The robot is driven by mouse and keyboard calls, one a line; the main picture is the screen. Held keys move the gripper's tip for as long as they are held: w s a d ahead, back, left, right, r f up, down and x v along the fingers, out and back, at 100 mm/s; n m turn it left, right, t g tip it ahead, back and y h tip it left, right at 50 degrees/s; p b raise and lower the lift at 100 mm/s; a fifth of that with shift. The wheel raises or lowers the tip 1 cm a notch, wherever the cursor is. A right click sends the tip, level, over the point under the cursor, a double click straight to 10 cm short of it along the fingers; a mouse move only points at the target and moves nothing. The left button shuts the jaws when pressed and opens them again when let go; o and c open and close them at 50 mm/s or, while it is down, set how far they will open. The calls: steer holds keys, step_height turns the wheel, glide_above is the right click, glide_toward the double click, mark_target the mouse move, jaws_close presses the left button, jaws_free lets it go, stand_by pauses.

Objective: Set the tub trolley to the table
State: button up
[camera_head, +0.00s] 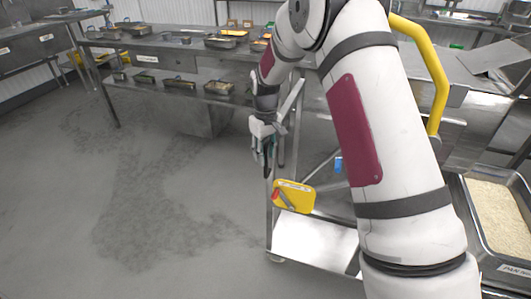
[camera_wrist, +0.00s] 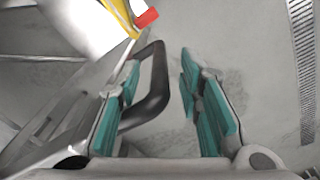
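The trolley is a grey metal frame with a pale lower shelf (camera_head: 310,245), standing below and right of my gripper in the head view. A yellow piece with a red part (camera_head: 294,196) sits at its near left post; yellow and red also show at the top of the wrist view (camera_wrist: 148,17). My gripper (camera_head: 266,158) is at the trolley's left end. In the wrist view its teal fingers (camera_wrist: 165,80) are open, with a dark loop handle (camera_wrist: 159,85) between them, closer to the left finger. Contact is not clear. My arm hides much of the trolley.
A steel table (camera_head: 165,44) with several food pans stands at the back, with more pans on its lower shelf. A pan of rice (camera_head: 497,215) is at the right edge. The grey floor (camera_head: 150,200) on the left is clear.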

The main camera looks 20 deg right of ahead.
steer(key=shift+c, duration=0.3)
jaws_close()
steer(key=s+d+p, duration=0.4)
steer(key=s+d, duration=0.6)
steer(key=d, duration=0.4)
steer(key=shift+s+d, duration=0.25)
steer(key=shift+s, duration=0.1)
steer(key=shift+o, duration=0.3)
jaws_free()
steer(key=shift+d, duration=0.1)
steer(key=shift+s, duration=0.1)
